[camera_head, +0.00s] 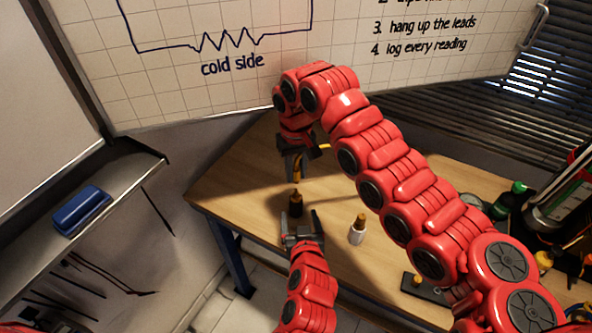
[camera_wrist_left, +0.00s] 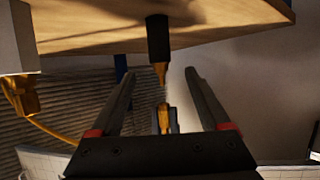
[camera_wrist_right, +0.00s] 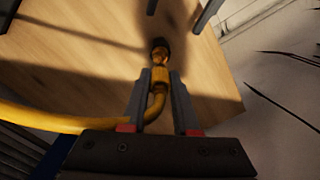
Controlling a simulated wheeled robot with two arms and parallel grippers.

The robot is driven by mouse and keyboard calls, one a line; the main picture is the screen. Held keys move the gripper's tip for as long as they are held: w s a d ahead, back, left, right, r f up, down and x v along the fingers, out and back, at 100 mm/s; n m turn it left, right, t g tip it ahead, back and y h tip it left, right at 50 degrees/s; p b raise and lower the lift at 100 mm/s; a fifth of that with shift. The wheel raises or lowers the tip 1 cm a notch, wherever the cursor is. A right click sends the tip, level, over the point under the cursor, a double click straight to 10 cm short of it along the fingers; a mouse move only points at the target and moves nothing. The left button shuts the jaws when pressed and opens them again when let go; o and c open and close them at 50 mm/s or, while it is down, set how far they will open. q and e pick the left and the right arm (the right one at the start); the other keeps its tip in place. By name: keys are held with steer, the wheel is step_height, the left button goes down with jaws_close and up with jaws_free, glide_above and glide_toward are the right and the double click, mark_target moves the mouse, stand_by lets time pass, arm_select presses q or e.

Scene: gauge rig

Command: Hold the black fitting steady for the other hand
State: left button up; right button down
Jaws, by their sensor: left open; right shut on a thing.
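The black fitting (camera_head: 295,205), with a brass tip, stands upright on the wooden table near its left edge. In the left wrist view the fitting (camera_wrist_left: 158,38) lies ahead of my left gripper (camera_wrist_left: 160,74), roughly centred between its fingers. My left gripper (camera_head: 300,214) is open and apart from the fitting in the head view. My right gripper (camera_head: 294,176) is shut on a brass connector (camera_wrist_right: 159,82) with a yellow hose. The connector points towards the fitting's brass end (camera_wrist_right: 159,57); whether they touch is hard to tell.
A white fitting (camera_head: 356,234) with a brass top stands to the right on the table (camera_head: 240,175). A black flat piece (camera_head: 425,290) and a green-capped bottle (camera_head: 512,200) are further right. My right arm crosses above the table. A whiteboard (camera_head: 190,70) stands behind.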

steer(key=shift+r+p, duration=1.35)
steer(key=shift+r, duration=0.1)
arm_select(q)
step_height(320, 180, up, 6)
steer(key=shift+r, duration=0.25)
